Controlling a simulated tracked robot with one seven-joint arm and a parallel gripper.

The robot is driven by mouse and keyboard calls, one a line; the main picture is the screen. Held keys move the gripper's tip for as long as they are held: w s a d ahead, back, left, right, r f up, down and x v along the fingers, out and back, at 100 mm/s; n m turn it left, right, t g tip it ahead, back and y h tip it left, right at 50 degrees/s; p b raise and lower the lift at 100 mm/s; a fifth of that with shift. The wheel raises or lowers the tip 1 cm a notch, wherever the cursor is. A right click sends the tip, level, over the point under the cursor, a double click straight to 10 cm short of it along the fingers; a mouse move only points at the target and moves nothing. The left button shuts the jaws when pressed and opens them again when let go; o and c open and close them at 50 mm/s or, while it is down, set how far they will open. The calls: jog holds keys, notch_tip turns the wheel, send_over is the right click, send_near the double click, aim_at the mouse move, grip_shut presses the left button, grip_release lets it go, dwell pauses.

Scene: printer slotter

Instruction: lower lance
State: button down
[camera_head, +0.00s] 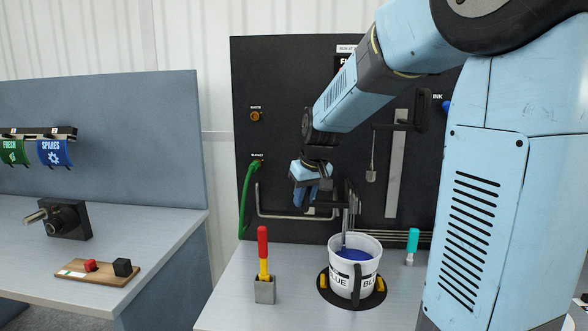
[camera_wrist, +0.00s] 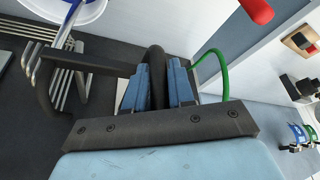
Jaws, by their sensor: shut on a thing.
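My gripper (camera_head: 312,193) is in front of the black panel, left of and above the bucket. In the wrist view, my gripper (camera_wrist: 160,72) is shut on a dark upright handle (camera_wrist: 155,54). A dark bar (camera_wrist: 95,63) runs from near the handle toward the bundle of grey tubes (camera_wrist: 82,85). The thin metal lance (camera_head: 345,229) reaches down into the white bucket (camera_head: 340,268), which holds blue ink (camera_head: 354,255). In the wrist view, the lance (camera_wrist: 67,24) shows blue and silver against the bucket (camera_wrist: 88,12). Its lower end is hidden.
The bucket stands on a black round base (camera_head: 326,290) with yellow clips. A red-and-yellow tool (camera_head: 263,250) stands in a grey block to its left; a teal-handled tool (camera_head: 413,240) stands to its right. A green hose (camera_head: 245,195) hangs on the panel (camera_head: 290,90). The bench front-left is clear.

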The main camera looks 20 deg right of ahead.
notch_tip(320, 180, down, 8)
jog(key=shift+f, duration=0.3)
jog(key=c, duration=1.3)
grip_release()
jog(key=shift+c, duration=0.2)
jog(key=v, duration=1.3)
jog(key=shift+r, duration=0.3)
jog(key=shift+s, duration=0.1)
